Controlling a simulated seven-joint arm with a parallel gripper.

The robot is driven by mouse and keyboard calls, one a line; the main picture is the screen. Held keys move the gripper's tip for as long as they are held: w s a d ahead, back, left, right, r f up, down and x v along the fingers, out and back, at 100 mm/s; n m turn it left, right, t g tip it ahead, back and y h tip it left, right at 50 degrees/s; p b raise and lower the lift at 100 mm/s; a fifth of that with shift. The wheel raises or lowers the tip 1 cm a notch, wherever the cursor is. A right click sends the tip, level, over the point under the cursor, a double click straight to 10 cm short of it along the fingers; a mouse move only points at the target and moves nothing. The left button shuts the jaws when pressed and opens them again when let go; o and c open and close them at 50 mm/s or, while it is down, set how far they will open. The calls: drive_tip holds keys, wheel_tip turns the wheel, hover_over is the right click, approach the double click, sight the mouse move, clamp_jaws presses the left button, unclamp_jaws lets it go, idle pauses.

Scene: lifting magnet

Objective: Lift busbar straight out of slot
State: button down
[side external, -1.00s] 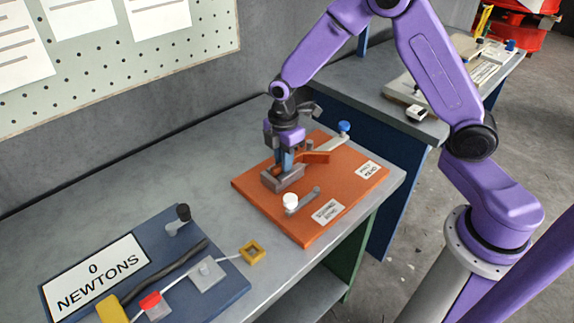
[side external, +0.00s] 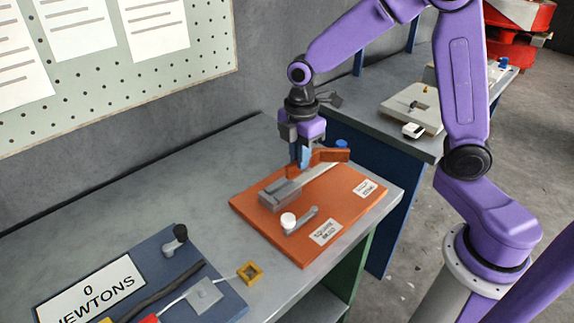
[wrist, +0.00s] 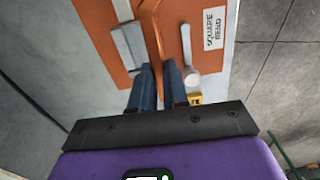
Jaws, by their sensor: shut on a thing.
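The busbar is a copper-orange bent bar (side external: 330,155); it also shows edge-on in the wrist view (wrist: 155,45). My gripper (side external: 304,162) is shut on the busbar near its left end, and its blue fingers also show in the wrist view (wrist: 158,88). The bar hangs above the orange board. The grey slot block (side external: 280,195) lies on the board below and left of the fingers, and it also shows in the wrist view (wrist: 128,46). The busbar looks clear of the block, though its lower end is partly hidden by the fingers.
The orange board (side external: 262,228) carries a grey lever with a white knob (side external: 288,220). A blue knob (side external: 342,144) is at its back edge, partly behind the busbar. Bare bench (side external: 150,185) lies between.

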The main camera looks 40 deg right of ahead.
drive_tip(key=s+d+r, duration=0.1)
drive_tip(key=s+r, duration=0.2)
drive_tip(key=s, duration=0.5)
drive_tip(key=shift+s+d+r, duration=0.3)
drive_tip(key=shift+d+r, duration=0.05)
drive_tip(key=shift+r, duration=0.05)
drive_tip(key=shift+r, duration=3)
